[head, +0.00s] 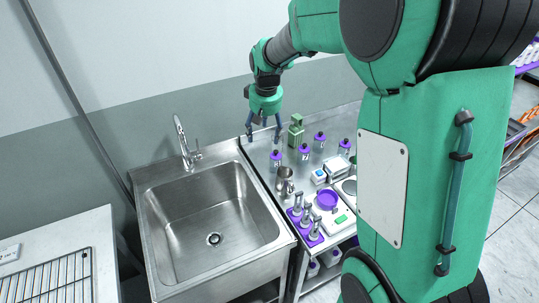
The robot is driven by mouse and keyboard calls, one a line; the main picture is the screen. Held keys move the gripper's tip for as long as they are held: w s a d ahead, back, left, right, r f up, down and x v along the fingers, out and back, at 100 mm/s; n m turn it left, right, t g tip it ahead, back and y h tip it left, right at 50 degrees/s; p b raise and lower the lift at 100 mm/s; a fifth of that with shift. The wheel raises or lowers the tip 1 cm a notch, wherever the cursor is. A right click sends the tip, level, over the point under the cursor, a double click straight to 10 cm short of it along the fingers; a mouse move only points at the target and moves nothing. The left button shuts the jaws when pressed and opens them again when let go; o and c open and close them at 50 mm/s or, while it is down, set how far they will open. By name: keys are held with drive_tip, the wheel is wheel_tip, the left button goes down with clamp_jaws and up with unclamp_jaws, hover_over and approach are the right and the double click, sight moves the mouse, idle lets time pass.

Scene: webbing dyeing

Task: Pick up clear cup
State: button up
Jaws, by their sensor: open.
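A shiny greyish cup (285,173) stands on the steel table right of the sink. It may be the clear cup, but it is too small for me to tell whether it is glass or metal. A second greyish vessel seems to stand right in front of it. My gripper (264,135) points down over the back left of the table, behind and above the cup and apart from it. Its fingers are spread and nothing is between them.
Purple-capped bottles (304,152) and a green stand (296,131) are near my gripper. Purple-based pieces (304,222), a purple dish (327,199) and small white boxes (318,177) crowd the table front. The sink (214,214) with its faucet (184,143) is left.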

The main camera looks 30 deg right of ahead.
drive_tip(key=w+d+f+g+p, duration=0.1)
drive_tip(key=w+d+f+p, duration=0.45)
drive_tip(key=w+f, duration=0.25)
drive_tip(key=g+p, duration=0.1)
drive_tip(key=p, duration=0.2)
hover_over(276, 154)
drive_tip(key=f, duration=1)
drive_tip(key=shift+w+d, duration=0.25)
drive_tip(key=shift+w, duration=0.15)
drive_tip(key=shift+d+f, duration=0.1)
drive_tip(key=shift+f, duration=0.1)
drive_tip(key=shift+f, duration=4.25)
drive_tip(key=shift+p, duration=0.3)
drive_tip(key=shift+f, duration=0.15)
drive_tip(key=shift+w+f+p, duration=0.15)
drive_tip(key=shift+f, duration=1.1)
drive_tip(key=shift+w+f+p, duration=0.15)
drive_tip(key=shift+f, duration=1.05)
